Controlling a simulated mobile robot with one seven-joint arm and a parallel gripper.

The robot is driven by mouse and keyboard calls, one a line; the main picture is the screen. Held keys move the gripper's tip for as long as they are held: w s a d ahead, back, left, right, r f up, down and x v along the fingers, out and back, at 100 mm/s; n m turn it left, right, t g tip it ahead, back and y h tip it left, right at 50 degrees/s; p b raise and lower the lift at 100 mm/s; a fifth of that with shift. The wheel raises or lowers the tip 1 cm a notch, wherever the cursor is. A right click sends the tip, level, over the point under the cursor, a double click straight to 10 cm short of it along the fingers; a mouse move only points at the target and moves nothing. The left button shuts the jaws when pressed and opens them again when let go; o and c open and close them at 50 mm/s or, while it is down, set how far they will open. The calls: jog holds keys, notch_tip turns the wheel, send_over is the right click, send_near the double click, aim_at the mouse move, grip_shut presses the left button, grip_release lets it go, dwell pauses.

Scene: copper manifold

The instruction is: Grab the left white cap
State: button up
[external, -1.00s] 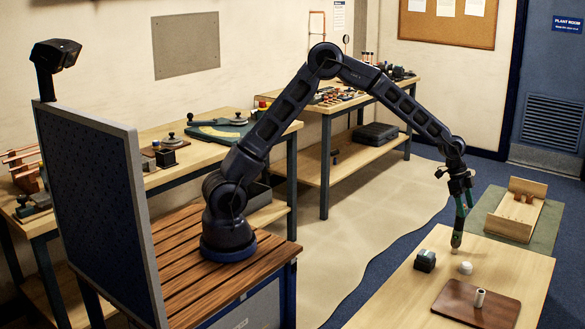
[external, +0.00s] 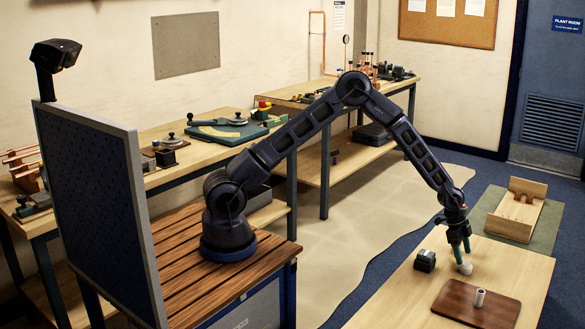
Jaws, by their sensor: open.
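A small white cap (external: 466,269) sits on the light wooden table (external: 405,296) at the right. My gripper (external: 462,259) points down at this cap with its fingers open. One fingertip is at the cap's left side and the other finger is close behind or above it. I cannot tell whether either finger touches the cap. A second white piece, a short upright cylinder (external: 480,297), stands on a brown board (external: 460,307) nearer the camera.
A dark green and grey block (external: 425,261) stands on the table just left of my gripper. A wooden cradle (external: 516,209) lies on a green mat behind the table. The table's left front area is clear.

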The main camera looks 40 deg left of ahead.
aim_at(465, 263)
jog(key=x, duration=0.5)
jog(key=shift+w, duration=0.15)
jog(key=c, duration=1.1)
